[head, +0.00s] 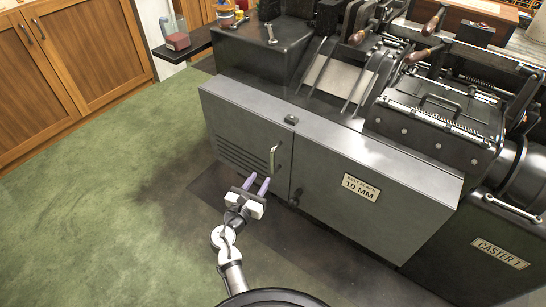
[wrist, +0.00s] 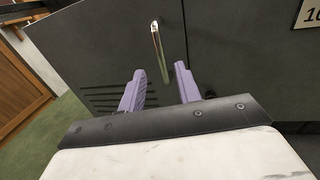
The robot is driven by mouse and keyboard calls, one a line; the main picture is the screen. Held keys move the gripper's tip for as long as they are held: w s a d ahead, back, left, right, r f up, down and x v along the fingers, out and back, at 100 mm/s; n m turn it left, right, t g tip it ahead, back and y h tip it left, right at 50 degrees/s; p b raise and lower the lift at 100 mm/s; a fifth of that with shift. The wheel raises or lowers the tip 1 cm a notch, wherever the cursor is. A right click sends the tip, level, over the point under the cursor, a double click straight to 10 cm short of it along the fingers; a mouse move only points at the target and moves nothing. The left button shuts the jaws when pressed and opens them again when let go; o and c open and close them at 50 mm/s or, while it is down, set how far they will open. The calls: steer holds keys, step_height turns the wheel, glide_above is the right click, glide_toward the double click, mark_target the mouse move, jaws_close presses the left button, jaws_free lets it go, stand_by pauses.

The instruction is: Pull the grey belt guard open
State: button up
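The grey belt guard (head: 235,137) is the louvred door on the left part of the machine's front, and it looks closed. It also fills much of the wrist view (wrist: 100,50). A vertical metal handle (head: 274,158) stands near its right edge. In the wrist view the handle (wrist: 159,52) is ahead of my fingers, above the gap between them. My gripper (head: 258,184) is just in front of and below the handle, with its two purple fingers apart. In the wrist view my gripper (wrist: 160,85) is open with nothing between the fingers.
A fixed-looking grey panel (head: 400,215) with a 10 MM label adjoins the guard on the right. The caster machine (head: 440,105) rises behind. Wooden cabinets (head: 85,50) stand at the left. Green floor (head: 110,210) is clear to the left of the guard.

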mark_target(271, 160)
steer(key=x, duration=1)
steer(key=shift+w+d, duration=0.1)
steer(key=shift+w, duration=0.3)
jaws_close()
